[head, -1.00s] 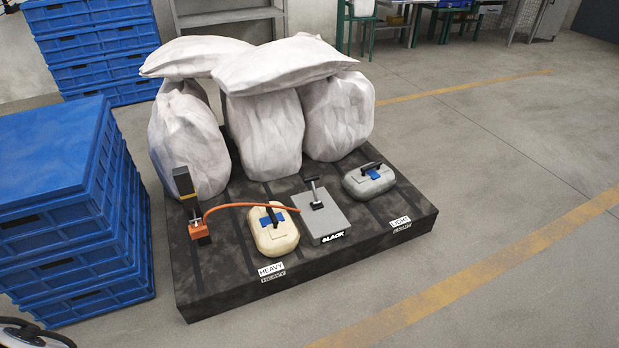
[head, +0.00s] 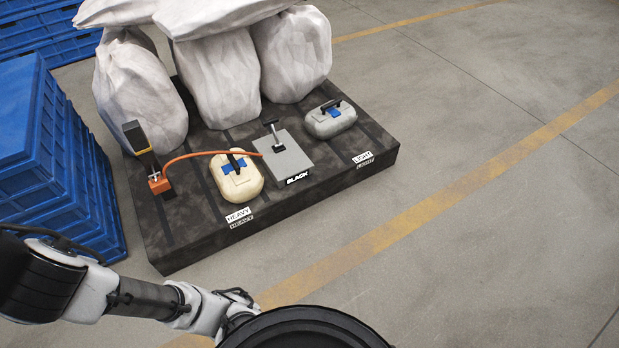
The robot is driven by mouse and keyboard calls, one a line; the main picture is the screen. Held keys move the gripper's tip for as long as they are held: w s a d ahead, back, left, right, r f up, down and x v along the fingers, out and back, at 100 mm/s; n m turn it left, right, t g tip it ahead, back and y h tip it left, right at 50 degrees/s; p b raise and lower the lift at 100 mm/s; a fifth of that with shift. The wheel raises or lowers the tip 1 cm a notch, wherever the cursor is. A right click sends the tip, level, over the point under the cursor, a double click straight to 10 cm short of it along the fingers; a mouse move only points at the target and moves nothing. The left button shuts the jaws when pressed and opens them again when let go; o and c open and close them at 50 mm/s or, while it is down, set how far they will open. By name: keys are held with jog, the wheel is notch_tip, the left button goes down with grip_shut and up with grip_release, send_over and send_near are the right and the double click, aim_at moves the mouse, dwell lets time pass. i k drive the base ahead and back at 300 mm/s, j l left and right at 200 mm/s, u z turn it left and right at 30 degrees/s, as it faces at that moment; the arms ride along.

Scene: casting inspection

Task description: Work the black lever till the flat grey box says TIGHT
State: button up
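The black lever (head: 132,134) stands up from a small orange block (head: 159,184) at the left of a dark platform. An orange hose (head: 200,154) runs from the block past a cream canister to the flat grey box (head: 287,160). The box has an upright T-shaped handle on top. My arm reaches in from the lower left, well short of the platform's objects. My gripper cannot be made out.
The cream canister (head: 236,180) sits by a HEAVY label, the grey canister (head: 331,121) by a LIGHT label. White sacks (head: 215,80) are piled behind on the dark platform (head: 200,240). Blue crates (head: 60,170) stand close at the left. The floor at right is clear.

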aim_at(270, 122)
jog(key=i+j, duration=0.1)
jog(key=i, duration=0.5)
jog(key=i+j+z, duration=0.15)
jog(key=i, duration=0.4)
jog(key=i+j, duration=0.1)
jog(key=i, duration=0.5)
jog(key=z, duration=0.05)
